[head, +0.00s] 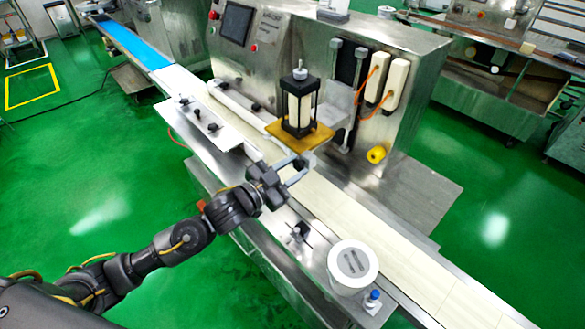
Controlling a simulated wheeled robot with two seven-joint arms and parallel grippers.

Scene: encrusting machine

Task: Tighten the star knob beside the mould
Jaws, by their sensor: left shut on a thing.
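The mould (300,108), a black-framed block with a pale core and a metal top fitting, stands upright on a yellow-brown plate (318,137) over the conveyor. My left gripper (304,168) is just in front of that plate, beside the mould at the conveyor's near edge. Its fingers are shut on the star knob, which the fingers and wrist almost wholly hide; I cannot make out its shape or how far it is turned. My right gripper is not in view.
The pale conveyor belt (385,236) runs diagonally under the mould. Small black knobs (213,127) line the side plate. The steel machine cabinet (400,85) rises behind.

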